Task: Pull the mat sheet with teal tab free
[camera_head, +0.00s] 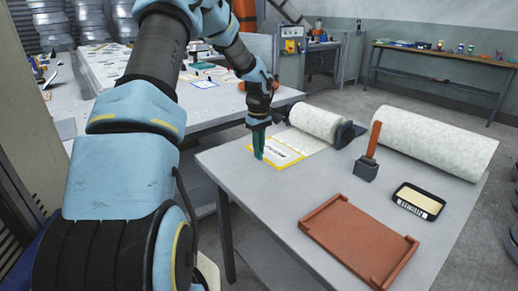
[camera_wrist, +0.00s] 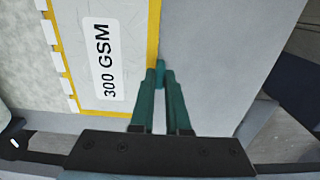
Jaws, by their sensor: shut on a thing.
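The mat sheet (camera_head: 297,141) is a pale fibrous sheet with a yellow border, lying at the table's back left corner beside a white mat roll (camera_head: 318,122). In the wrist view, the sheet (camera_wrist: 88,12) carries a white "300 GSM" label (camera_wrist: 102,60) and has a row of white dashes along its left yellow line. My gripper (camera_head: 257,156) points down at the sheet's near left edge. Its dark teal fingers (camera_wrist: 160,75) are shut on the small teal tab (camera_wrist: 160,66) at the sheet's edge. The fingers hide part of the tab.
A larger white roll (camera_head: 430,142) lies at the back right. A brown-handled tool in a dark block (camera_head: 367,168), a black tray with a pale pad (camera_head: 419,200) and a reddish-brown tray (camera_head: 358,238) stand on the table. Grey tabletop (camera_head: 262,208) is bare at the front left.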

